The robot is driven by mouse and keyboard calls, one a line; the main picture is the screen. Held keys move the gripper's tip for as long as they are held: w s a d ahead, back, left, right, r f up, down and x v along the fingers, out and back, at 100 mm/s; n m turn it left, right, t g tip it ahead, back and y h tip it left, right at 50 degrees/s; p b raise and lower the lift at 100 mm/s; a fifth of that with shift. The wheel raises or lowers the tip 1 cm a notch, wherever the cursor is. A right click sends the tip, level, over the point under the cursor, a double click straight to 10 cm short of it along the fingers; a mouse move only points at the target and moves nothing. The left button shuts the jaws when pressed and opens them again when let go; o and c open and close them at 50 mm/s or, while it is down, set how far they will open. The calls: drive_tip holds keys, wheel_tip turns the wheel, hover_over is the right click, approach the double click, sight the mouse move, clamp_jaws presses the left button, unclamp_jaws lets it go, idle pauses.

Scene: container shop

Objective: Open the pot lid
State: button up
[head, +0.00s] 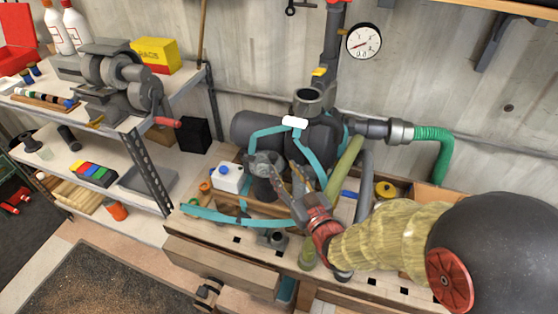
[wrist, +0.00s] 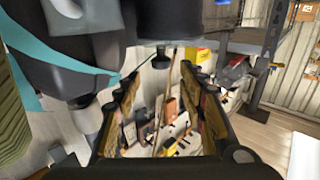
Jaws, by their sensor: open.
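I cannot pick out a pot or a lid with certainty. The likeliest is a dark round vessel (head: 316,142) with teal bands at the back of the workbench, with an open-looking neck and a small white piece on its front. My gripper (head: 282,178) is in front of it and apart from it as far as I can tell. In the wrist view my gripper (wrist: 162,82) shows two spread jaws with worn yellow pads and nothing held between them. A dark body with a teal band (wrist: 75,65) fills the upper left there.
A pressure gauge (head: 364,41) and a green hose (head: 434,140) are behind. A white bottle with a blue cap (head: 228,177) stands on the bench (head: 215,234). A metal shelf (head: 140,135) on the left holds a machine (head: 115,75) and a yellow box (head: 156,54).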

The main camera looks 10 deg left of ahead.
sight(275, 159)
drive_tip(key=shift+b+x, duration=0.4)
drive_tip(key=shift+x, duration=3.5)
drive_tip(key=shift+s+a+r, duration=0.1)
drive_tip(key=shift+r, duration=0.05)
drive_tip(key=shift+c, duration=1.4)
drive_tip(key=c, duration=0.7)
clamp_jaws()
